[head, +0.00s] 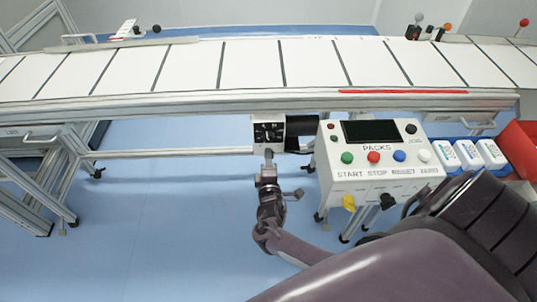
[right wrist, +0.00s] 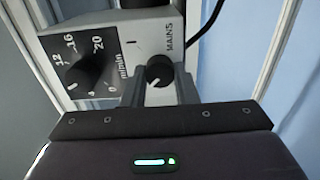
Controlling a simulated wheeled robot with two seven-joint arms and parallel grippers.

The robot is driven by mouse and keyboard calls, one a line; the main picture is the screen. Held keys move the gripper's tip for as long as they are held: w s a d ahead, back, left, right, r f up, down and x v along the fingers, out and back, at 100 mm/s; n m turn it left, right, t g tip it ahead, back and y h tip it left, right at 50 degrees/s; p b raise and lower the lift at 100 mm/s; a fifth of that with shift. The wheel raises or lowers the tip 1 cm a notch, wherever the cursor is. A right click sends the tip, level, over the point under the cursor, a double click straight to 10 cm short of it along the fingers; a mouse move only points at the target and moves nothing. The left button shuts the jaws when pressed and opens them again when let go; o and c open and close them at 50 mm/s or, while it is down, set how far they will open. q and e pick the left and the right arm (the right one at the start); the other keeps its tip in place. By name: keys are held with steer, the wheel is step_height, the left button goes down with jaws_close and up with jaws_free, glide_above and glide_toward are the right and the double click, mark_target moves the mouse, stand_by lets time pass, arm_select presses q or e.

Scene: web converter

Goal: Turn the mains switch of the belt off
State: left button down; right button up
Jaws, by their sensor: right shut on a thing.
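The belt's grey drive control box (head: 268,124) hangs under the front rail of the belt (head: 300,62). In the right wrist view, the box's face (right wrist: 135,35) carries the black mains switch (right wrist: 159,70), beside the word MAINS. My right gripper (head: 268,160) reaches up to the box from below. In the right wrist view its two fingers (right wrist: 159,88) are shut on the switch, one on each side. The switch is hidden in the head view. My left gripper is not in view.
A black speed dial (right wrist: 88,74) with numbers sits beside the switch. A PACKS panel (head: 375,165) with coloured buttons stands just right of my gripper. White packs (head: 470,155) and a red bin (head: 521,145) are farther right. The blue floor (head: 165,220) to the left is clear.

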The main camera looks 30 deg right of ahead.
steer(key=o, duration=1)
steer(key=v, duration=0.8)
steer(key=shift+w+d, duration=0.1)
